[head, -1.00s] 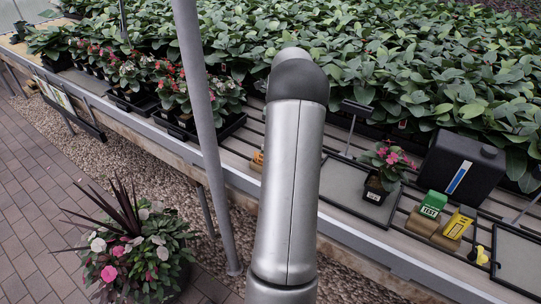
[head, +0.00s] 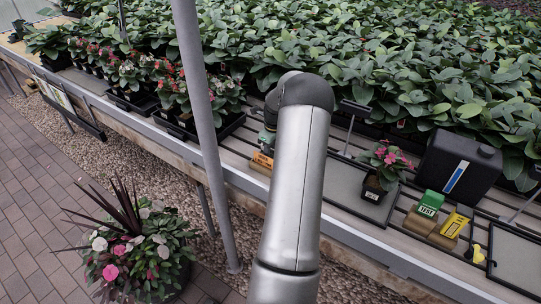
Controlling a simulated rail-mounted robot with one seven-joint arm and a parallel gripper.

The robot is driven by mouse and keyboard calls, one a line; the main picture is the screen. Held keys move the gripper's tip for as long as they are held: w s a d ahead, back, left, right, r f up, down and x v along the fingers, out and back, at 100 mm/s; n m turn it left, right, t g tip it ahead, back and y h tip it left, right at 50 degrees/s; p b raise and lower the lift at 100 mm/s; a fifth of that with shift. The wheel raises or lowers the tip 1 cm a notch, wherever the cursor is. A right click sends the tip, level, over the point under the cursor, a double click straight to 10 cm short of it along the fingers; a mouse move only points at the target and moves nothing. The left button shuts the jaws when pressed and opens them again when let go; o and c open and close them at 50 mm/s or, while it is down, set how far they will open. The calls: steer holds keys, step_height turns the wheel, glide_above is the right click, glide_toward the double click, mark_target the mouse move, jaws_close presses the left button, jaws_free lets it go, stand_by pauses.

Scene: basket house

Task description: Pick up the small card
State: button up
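Several small cards stand on wooden blocks on the slatted bench; I cannot tell which one the task means. An orange card (head: 262,160) is just left of my arm, its block partly hidden by the arm. A green card (head: 430,203) and a yellow card (head: 455,223) stand side by side at the right. My arm rises through the middle of the head view and bends away over the bench. My gripper is not clearly visible; the arm hides that area. A dark and greenish shape (head: 267,138) shows behind the orange card, too small to identify.
A potted pink-flowered plant (head: 381,170) sits on a tray right of my arm. A black canister (head: 459,168) stands behind the cards. A small yellow object (head: 477,254) lies near the front edge. A grey post (head: 205,130) rises left of my arm. Dense leafy plants fill the back.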

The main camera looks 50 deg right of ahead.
steer(key=shift+f, duration=0.25)
stand_by(0.3)
jaws_close()
